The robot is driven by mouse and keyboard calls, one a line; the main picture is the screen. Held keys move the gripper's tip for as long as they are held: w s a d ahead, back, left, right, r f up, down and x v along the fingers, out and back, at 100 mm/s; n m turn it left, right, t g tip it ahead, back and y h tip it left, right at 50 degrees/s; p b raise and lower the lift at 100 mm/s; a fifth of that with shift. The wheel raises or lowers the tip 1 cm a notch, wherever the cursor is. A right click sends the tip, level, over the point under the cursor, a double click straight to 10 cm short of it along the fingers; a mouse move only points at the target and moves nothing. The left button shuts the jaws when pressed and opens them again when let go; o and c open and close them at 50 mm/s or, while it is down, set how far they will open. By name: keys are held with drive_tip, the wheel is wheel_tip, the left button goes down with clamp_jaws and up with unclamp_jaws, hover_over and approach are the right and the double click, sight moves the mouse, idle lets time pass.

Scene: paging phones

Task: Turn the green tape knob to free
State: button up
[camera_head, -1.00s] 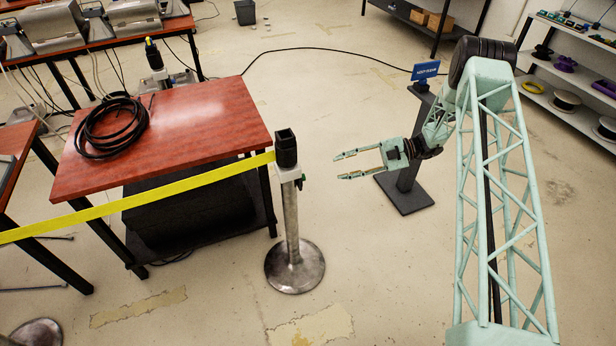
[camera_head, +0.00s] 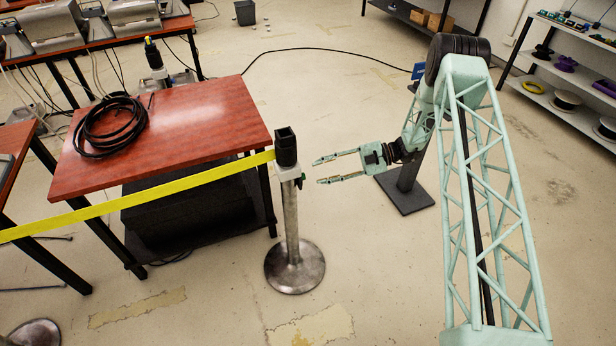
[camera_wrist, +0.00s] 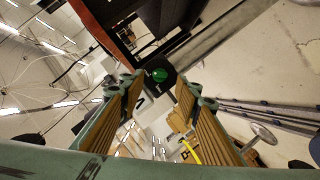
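The green knob (camera_wrist: 159,75) shows in the wrist view as a small round disc on a dark housing, just beyond and between my fingertips. The tape post has a black head (camera_head: 286,150), a metal pole and a round base, and stands upright. A yellow tape (camera_head: 140,200) stretches from its head to the left. The knob cannot be made out clearly in the head view. My gripper (camera_head: 316,172) is open and empty, a short gap to the right of the post, near the height of its head. Its two fingers (camera_wrist: 160,88) are spread apart in the wrist view.
A red-topped table (camera_head: 190,125) with a coiled black cable (camera_head: 108,125) stands left of the post. A dark stand (camera_head: 405,190) is behind my gripper. A shelf (camera_head: 570,75) is at the far right. Floor in front of the post is clear.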

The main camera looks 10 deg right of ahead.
drive_tip(key=shift+b+x, duration=0.35)
drive_tip(key=shift+x, duration=2.45)
drive_tip(key=c, duration=0.9)
drive_tip(key=shift+n+t, duration=0.3)
drive_tip(key=shift+n, duration=0.1)
drive_tip(key=shift+f+n+y+b, duration=0.15)
drive_tip(key=shift+n+y+b, duration=0.95)
drive_tip(key=shift+n, duration=1.65)
drive_tip(key=shift+f+n+y+b, duration=0.15)
drive_tip(key=shift+n+y+b, duration=0.95)
drive_tip(key=shift+n, duration=1.6)
drive_tip(key=shift+f+n+y+b, duration=0.2)
drive_tip(key=shift+n+y+b, duration=0.9)
drive_tip(key=shift+n, duration=1.65)
